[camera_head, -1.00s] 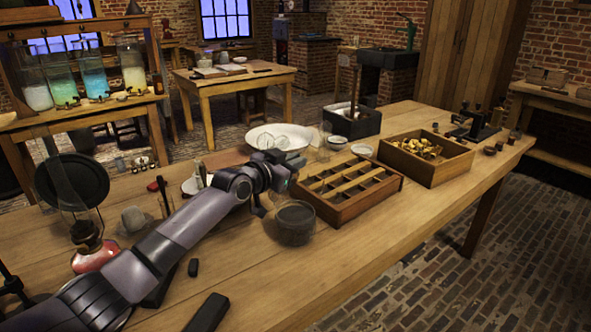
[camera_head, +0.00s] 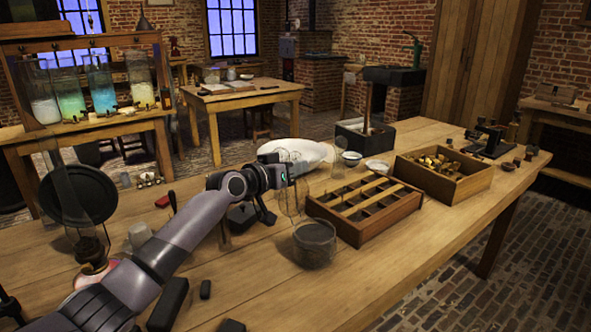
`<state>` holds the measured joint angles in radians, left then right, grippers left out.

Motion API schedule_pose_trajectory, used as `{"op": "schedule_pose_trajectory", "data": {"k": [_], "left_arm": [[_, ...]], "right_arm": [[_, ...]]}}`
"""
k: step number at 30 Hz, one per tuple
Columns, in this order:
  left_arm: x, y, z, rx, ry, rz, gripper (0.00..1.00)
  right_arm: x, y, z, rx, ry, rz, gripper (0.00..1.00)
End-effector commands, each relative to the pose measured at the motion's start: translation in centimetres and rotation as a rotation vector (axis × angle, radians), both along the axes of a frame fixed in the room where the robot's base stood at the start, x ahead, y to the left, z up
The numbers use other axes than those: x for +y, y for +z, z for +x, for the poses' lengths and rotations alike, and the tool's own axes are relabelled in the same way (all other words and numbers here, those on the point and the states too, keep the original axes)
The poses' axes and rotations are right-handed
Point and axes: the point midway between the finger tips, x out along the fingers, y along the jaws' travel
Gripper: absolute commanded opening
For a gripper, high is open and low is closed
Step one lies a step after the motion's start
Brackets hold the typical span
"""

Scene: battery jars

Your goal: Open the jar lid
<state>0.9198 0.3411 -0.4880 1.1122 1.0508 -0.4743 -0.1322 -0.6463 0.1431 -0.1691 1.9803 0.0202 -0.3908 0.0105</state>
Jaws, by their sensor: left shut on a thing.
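My left arm comes in from the lower left. Its gripper (camera_head: 299,170) is above the table, just behind the compartment tray's left corner and in front of a white dish. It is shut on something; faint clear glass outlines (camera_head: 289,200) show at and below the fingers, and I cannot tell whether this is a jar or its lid. A round glass jar with dark contents (camera_head: 315,246) stands on the table in front of the gripper, apart from it. I see no clear lid on it. My right gripper is not in view.
The wooden compartment tray (camera_head: 366,230) and a wooden box of brass parts (camera_head: 469,185) stand to the right. The white dish (camera_head: 312,150) lies behind the gripper. A lamp (camera_head: 91,250) stands left. Tall jars of coloured liquid (camera_head: 103,88) stand on the back-left bench. The front right tabletop is clear.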

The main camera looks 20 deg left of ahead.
Motion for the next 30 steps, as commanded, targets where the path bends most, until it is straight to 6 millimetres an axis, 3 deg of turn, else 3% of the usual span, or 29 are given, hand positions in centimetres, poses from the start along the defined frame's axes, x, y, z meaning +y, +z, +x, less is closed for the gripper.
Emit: {"op": "schedule_pose_trajectory", "data": {"k": [8,9,10,11,22,30], "left_arm": [[-0.3,-0.7,-0.1,0.015,-0.006,-0.001,0.00],[-0.3,-0.7,-0.1,0.015,-0.006,-0.001,0.21],[-0.3,-0.7,-0.1,0.015,-0.006,-0.001,0.30],[-0.3,-0.6,-0.1,0.014,-0.005,-0.001,0.32],[0.1,-0.2,-0.3,0.004,-0.001,0.001,0.32],[1.2,0.1,-2.6,0.005,-0.003,0.002,0.32]], "right_arm": [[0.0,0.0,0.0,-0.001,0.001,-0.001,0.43],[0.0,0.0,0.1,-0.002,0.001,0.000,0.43],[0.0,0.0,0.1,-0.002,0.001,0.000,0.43],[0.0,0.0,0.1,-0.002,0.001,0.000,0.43],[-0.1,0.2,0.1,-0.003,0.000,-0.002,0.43],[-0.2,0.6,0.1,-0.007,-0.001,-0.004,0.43]]}}
